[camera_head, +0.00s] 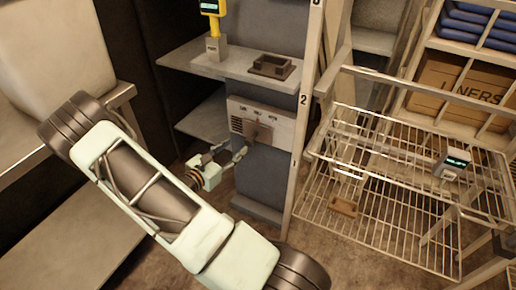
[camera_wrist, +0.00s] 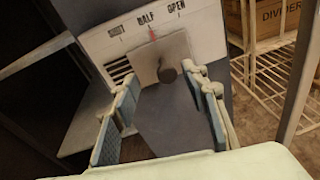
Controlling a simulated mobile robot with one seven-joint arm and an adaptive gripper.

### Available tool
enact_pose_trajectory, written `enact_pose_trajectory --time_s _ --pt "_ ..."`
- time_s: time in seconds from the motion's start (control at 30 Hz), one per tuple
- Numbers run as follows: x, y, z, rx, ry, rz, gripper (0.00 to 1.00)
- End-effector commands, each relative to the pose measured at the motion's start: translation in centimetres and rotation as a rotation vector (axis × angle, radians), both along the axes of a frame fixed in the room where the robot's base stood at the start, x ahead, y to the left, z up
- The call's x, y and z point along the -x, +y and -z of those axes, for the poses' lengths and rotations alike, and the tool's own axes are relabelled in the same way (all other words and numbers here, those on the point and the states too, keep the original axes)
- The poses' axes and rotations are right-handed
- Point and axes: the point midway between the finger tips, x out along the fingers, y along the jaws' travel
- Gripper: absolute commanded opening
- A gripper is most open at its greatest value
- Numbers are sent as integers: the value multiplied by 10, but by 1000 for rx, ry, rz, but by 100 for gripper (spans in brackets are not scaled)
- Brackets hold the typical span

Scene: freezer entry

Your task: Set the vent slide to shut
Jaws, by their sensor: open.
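The vent panel (camera_wrist: 105,45) is a pale plate with louvre slots at its left. HALF and OPEN labels are readable on it, and a third label at the left is too unclear to read. The grey vent slide (camera_wrist: 147,65) carries a dark round knob (camera_wrist: 167,73), and a red mark (camera_wrist: 152,33) stands under HALF. The vent panel also shows in the head view (camera_head: 283,127), below a shelf. My gripper (camera_wrist: 160,80) is open, its pads on either side of the knob in the wrist view. Contact cannot be told. In the head view my gripper (camera_head: 234,148) is just before the panel.
A shelf (camera_head: 205,63) above the panel holds a yellow device (camera_head: 215,25) and a dark tray (camera_head: 272,66). A post (camera_head: 305,110) and a wire rack (camera_head: 350,180) stand to the right. A bench (camera_head: 65,225) lies at the left.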

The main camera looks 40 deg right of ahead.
Motion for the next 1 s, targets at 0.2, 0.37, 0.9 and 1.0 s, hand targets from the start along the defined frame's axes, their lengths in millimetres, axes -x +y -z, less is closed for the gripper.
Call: enact_pose_trajectory --time_s 0.2,0.37,0.9,1.0 --pt "5 19 37 137 30 -93 41" --pt "4 19 41 162 30 -111 41" --pt "-29 -63 42 161 29 -108 41" --pt "-33 -71 41 159 29 -109 41"
